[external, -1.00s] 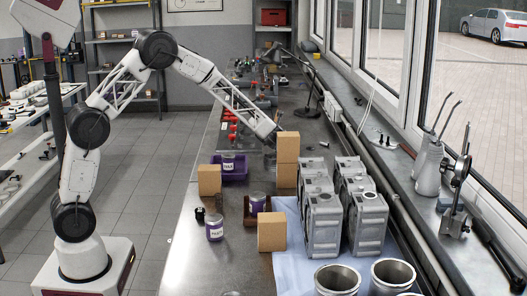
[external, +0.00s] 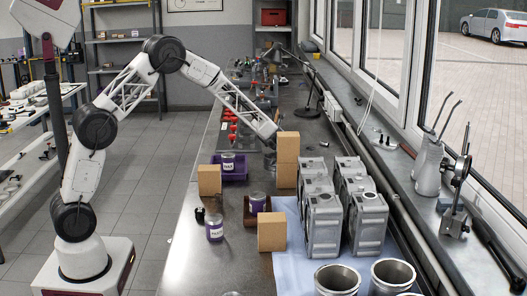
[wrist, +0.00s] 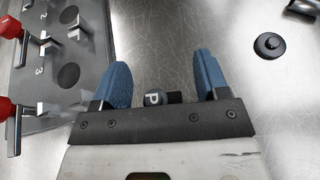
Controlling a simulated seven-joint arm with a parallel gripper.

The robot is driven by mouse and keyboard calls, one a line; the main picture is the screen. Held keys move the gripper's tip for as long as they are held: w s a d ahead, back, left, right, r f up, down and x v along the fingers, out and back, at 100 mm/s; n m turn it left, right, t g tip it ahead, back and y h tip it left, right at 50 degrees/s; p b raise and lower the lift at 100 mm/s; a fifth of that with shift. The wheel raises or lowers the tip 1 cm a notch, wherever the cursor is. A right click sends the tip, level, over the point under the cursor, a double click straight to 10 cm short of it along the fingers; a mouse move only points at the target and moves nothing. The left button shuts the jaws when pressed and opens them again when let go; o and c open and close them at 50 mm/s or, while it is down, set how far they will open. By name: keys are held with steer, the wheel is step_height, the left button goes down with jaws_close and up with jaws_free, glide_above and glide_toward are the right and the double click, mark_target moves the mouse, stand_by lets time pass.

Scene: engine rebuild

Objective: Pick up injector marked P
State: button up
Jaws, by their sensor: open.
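In the wrist view an injector marked P (wrist: 154,99) lies on the metal bench, a dark round end with a white letter P. It is between the two blue fingers of my gripper (wrist: 162,80), nearer the left finger, and partly hidden by the gripper's dark front plate. The fingers are apart and neither is seen touching it.
A black disc-shaped part (wrist: 269,45) lies at right. Grey engine blocks (external: 322,220) stand right of the boxes. Bare bench surrounds the fingers' front.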

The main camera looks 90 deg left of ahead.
stand_by(0.3)
steer(key=c, duration=1)
steer(key=shift+r, duration=5.05)
